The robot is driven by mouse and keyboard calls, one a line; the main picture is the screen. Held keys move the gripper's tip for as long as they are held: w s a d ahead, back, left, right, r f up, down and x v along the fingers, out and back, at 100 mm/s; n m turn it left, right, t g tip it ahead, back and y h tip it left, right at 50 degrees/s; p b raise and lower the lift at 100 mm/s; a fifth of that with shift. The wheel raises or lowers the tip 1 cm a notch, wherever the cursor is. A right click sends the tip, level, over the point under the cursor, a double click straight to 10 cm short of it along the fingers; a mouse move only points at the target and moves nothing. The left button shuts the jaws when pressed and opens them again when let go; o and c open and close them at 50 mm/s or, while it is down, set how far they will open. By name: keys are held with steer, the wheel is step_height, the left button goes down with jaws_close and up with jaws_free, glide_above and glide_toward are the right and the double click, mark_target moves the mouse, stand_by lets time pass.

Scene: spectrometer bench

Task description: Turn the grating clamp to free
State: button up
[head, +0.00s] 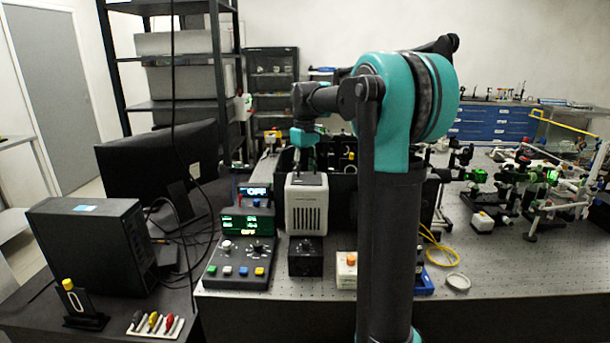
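My arm reaches left across the bench. My gripper (301,158) points down just above or behind the top of a light grey vented box (306,208) with a dark top. Its fingertips are too small and partly hidden to tell whether they are open, shut or touching anything. I cannot pick out the grating clamp with certainty in the head view. A small black box with a round knob (306,256) stands in front of the vented box, apart from my gripper.
A control panel (240,250) with buttons and green displays stands left of the vented box. A white box with an orange knob (350,261) is to the right. Optics crowd the right side of the perforated bench (510,270). A monitor (165,180) and computer (95,245) stand left.

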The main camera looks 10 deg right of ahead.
step_height(320, 180, up, 12)
stand_by(0.6)
